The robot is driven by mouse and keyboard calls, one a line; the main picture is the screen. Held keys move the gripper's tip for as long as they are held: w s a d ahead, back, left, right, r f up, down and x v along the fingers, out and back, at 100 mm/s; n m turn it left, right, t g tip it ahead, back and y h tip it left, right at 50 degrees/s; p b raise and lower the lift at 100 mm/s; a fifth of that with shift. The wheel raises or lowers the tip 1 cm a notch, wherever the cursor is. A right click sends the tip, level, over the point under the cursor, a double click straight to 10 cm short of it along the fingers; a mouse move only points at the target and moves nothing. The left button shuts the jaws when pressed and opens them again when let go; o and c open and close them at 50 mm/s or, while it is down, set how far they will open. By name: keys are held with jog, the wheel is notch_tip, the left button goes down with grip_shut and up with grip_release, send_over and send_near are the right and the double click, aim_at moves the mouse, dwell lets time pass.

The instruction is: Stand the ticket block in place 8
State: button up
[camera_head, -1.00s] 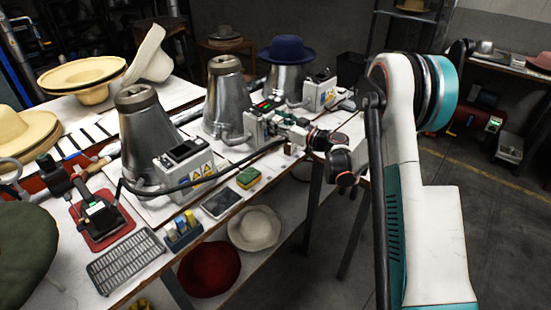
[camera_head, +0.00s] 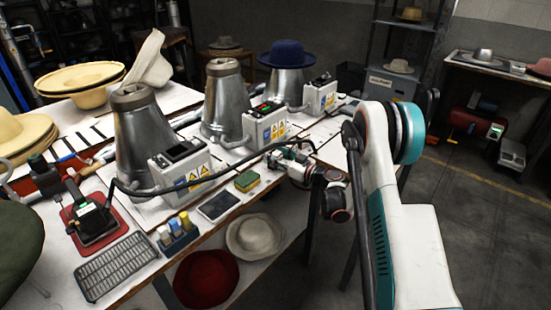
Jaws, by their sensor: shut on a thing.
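I cannot pick out the ticket block for certain. No place numbers are legible, so I cannot tell which spot is place 8. A grey slotted rack (camera_head: 117,265) lies at the table's front left.
Steel hat presses (camera_head: 222,100) with control boxes (camera_head: 267,128) line the table (camera_head: 150,285). A black cable crosses near my gripper. In front are a blue holder with small bottles (camera_head: 176,233), a dark tablet (camera_head: 218,205) and a yellow-green sponge (camera_head: 247,180). Hats sit on a lower shelf.

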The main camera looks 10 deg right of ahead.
jog(key=o, duration=1.2)
jog(key=shift+c, duration=0.2)
jog(key=shift+f, duration=0.1)
